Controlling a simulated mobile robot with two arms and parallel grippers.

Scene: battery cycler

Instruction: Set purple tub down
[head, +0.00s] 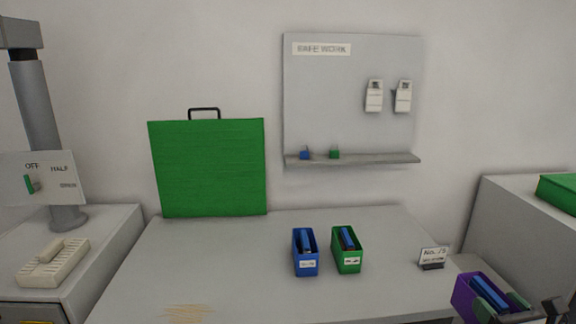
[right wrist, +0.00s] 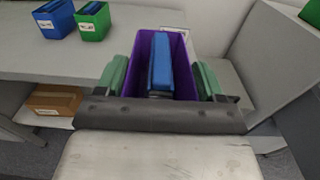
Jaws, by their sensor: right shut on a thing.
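The purple tub (head: 465,296) is at the lower right in the head view, with a blue block (head: 489,292) inside it. It also fills the middle of the right wrist view (right wrist: 183,62). My right gripper (head: 500,305) is shut on the tub, with a green-padded finger on each side. In the head view the tub appears past the right side of the grey table (head: 230,270), near a small sign (head: 434,257). Its underside is hidden, so I cannot tell what is below it. My left gripper is not in view.
A blue tub (head: 306,266) and a green tub (head: 348,262), each holding blue blocks, stand mid-table. A green case (head: 208,170) stands behind them. A grey cabinet (head: 500,225) is at the right. The table's left and front-middle are clear.

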